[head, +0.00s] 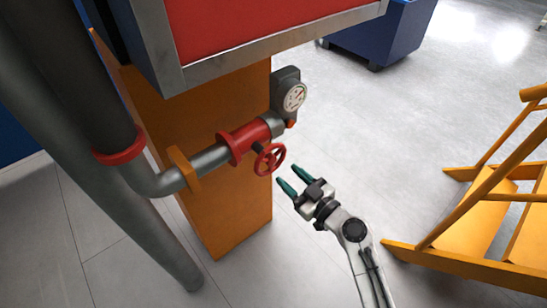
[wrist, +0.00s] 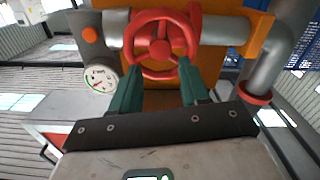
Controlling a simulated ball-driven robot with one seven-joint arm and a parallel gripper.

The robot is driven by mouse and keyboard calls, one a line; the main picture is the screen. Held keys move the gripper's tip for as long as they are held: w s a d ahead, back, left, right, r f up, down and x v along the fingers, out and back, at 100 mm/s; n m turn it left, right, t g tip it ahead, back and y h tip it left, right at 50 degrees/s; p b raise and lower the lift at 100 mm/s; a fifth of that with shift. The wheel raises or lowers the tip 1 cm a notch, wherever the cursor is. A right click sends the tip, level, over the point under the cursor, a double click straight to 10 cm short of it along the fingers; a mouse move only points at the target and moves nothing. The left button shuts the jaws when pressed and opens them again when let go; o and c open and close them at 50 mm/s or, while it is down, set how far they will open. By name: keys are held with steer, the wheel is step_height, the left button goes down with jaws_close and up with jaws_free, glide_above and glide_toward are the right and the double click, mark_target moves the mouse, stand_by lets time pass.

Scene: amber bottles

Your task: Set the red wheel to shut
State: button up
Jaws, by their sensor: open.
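The red wheel (head: 269,159) is a small spoked handwheel on the red valve body (head: 246,138) of a grey pipe, in the middle of the head view. In the wrist view the wheel (wrist: 160,44) is at the top centre, facing me. My gripper (head: 290,180) is open and empty, just right of and below the wheel in the head view. In the wrist view my gripper's green fingers (wrist: 158,82) point at the wheel's lower rim, one to each side. A gap shows between fingers and wheel in the head view. I see no mark for open or shut.
A round gauge (head: 294,97) sits at the pipe's end, above the wheel. An orange column (head: 232,205) stands behind the pipe. A red panel with a grey frame (head: 262,50) overhangs above. Yellow steps (head: 480,210) stand at right. Grey floor between is clear.

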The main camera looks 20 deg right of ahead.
mark_target(273, 162)
steer(key=p+x, duration=0.1)
steer(key=x, duration=0.5)
steer(key=shift+w+a+p, duration=0.15)
steer(key=shift+w+p, duration=0.15)
steer(key=shift+c, duration=0.3)
steer(key=c, duration=0.7)
